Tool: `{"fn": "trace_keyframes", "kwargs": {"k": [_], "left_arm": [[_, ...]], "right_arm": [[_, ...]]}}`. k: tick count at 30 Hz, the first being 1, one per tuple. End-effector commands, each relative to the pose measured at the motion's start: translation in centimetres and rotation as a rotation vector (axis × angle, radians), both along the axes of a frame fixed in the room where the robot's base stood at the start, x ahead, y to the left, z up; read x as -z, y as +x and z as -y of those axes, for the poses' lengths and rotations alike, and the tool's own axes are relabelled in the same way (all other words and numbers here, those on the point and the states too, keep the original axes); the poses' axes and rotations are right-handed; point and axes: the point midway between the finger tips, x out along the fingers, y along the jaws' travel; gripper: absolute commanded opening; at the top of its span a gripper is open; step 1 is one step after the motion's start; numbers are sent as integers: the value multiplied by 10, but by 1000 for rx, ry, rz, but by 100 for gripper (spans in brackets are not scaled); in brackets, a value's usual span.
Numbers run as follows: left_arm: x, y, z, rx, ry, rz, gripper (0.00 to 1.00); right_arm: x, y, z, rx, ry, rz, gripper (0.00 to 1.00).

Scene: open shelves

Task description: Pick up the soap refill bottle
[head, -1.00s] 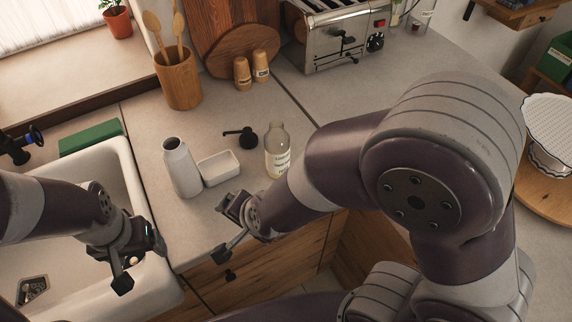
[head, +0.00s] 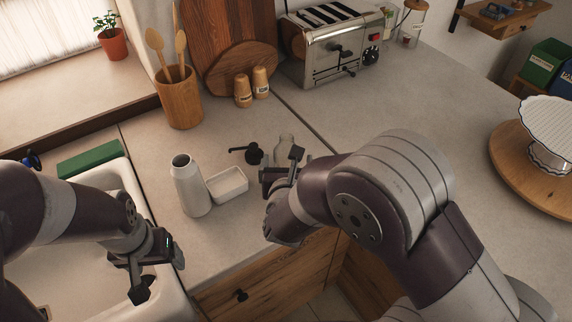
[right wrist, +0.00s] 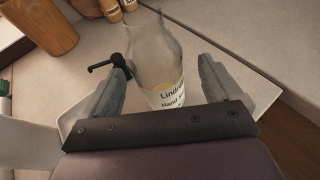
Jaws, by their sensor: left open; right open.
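The soap refill bottle (head: 286,146) is a clear bottle with a white label, upright on the counter. In the head view my right gripper hides most of it. The right wrist view shows the bottle (right wrist: 158,60) between the two fingers of my open right gripper (right wrist: 163,72), with a visible gap at the left finger; contact on the right is hard to tell. My right gripper also shows in the head view (head: 282,168). My left gripper (head: 158,276) is open and empty over the sink's right front edge.
A black pump head (head: 250,154), a white dish (head: 228,185) and an open white bottle (head: 190,187) stand left of the refill bottle. Wooden shakers (head: 243,91), a utensil holder (head: 181,102) and a toaster (head: 335,48) stand behind.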

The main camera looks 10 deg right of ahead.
Motion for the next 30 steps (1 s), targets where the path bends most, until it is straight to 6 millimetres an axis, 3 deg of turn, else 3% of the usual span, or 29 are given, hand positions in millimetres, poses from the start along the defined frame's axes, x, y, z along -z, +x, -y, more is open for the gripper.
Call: {"fn": "trace_keyframes", "kwargs": {"k": [7, 15, 20, 21, 30], "left_arm": [[-14, 0, 0, 0, 0, 0, 78], [-13, 0, 0, 0, 0, 0, 78], [-13, 0, 0, 0, 0, 0, 78], [-13, 0, 0, 0, 0, 0, 78], [-13, 0, 0, 0, 0, 0, 78]], "right_arm": [[14, 40, 4, 0, -2, -2, 91], [17, 45, 5, -1, 0, -1, 91], [17, 45, 4, -1, 0, -1, 39], [17, 45, 4, -1, 0, -1, 34], [16, 45, 4, -1, 0, -1, 34]]}}
